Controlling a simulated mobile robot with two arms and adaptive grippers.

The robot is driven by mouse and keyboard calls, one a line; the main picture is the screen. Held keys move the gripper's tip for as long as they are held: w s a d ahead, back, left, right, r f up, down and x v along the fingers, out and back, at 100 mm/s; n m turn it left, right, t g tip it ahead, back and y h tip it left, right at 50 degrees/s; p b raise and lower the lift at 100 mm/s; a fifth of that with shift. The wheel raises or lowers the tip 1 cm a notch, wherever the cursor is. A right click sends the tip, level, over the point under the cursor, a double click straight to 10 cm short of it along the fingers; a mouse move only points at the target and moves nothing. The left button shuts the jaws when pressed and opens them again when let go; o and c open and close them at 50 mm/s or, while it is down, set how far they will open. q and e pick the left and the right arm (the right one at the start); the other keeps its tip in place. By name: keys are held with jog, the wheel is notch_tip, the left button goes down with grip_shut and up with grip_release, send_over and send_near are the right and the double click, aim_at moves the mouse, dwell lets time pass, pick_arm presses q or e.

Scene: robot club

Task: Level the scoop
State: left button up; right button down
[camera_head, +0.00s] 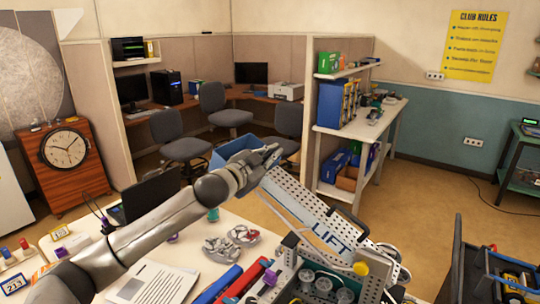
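A blue open-topped scoop (232,147) shows behind my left wrist, at the upper end of a sloping perforated metal arm. That arm carries a blue and white "LIFT" label (331,238) and rises to the left from a built mechanism (320,284) at the bottom of the view. The scoop's visible rim slopes up to the right; its underside is hidden by my arm. My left gripper (272,154) is at the scoop's right side, near the top of the lift arm. Its fingers are small and overlap the scoop, so contact and opening are unclear. My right gripper is not visible.
The white table (215,285) holds a paper sheet (153,284), grey and red parts (232,243), blue and red bars and a laptop (150,195). A dark bin (470,270) stands at right. Shelves (345,130) and office chairs (182,142) stand beyond; open floor lies right.

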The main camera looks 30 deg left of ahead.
pick_arm(q)
jog(key=o, duration=0.3)
jog(key=shift+f, duration=0.2)
jog(key=shift+o, duration=0.9)
jog(key=shift+s+d, duration=0.1)
jog(key=shift+s, duration=0.1)
jog(key=s+a, duration=0.1)
jog(key=s, duration=1)
jog(key=shift+s+r, duration=0.2)
jog(key=shift+s, duration=0.05)
